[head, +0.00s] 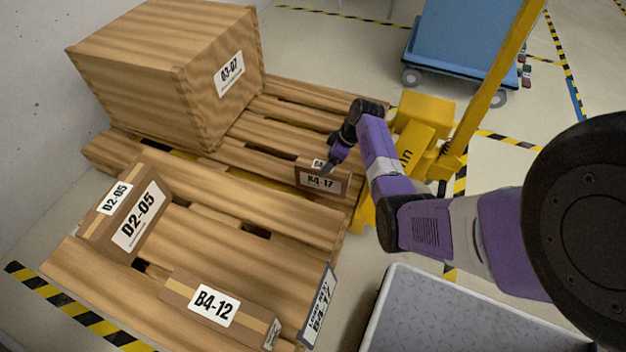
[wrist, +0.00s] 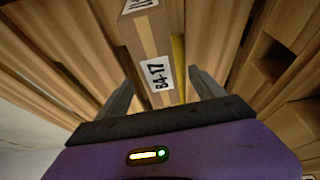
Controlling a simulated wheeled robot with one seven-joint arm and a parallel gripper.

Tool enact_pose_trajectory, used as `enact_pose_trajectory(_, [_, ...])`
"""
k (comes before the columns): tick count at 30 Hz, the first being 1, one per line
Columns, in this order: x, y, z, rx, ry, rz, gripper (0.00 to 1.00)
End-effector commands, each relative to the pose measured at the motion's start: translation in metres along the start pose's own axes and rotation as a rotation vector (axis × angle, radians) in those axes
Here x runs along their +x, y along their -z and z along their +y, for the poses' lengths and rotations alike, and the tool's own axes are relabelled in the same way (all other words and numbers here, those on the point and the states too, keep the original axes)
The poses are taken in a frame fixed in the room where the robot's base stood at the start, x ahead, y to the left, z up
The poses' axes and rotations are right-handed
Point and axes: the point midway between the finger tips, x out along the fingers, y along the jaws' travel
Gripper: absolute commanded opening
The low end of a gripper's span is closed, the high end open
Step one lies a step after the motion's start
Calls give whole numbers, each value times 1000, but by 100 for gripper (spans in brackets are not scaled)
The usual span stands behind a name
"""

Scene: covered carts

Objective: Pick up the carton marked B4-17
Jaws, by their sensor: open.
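The carton marked B4-17 (head: 311,181) is a small brown box with white labels. It stands on the wooden pallet (head: 235,196), near the pallet's right edge in the head view.
Carton D2-05 (head: 128,208) and carton B4-12 (head: 225,303) lie on the pallet's near part. A large crate marked 03-07 (head: 165,68) stands at the back left. A yellow pallet jack (head: 420,125) is behind my arm. A grey bin (head: 440,300) stands at lower right.

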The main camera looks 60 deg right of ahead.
Motion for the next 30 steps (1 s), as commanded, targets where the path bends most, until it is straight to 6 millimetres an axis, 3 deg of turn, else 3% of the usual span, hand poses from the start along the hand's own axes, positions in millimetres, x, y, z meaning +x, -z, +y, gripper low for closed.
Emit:
enact_pose_trajectory(13, [37,-2,1,-1,2,0,78])
enact_pose_trajectory(22, [74,-3,2,-1,1,0,78])
enact_pose_trajectory(30, [76,-1,2,0,0,0,78])
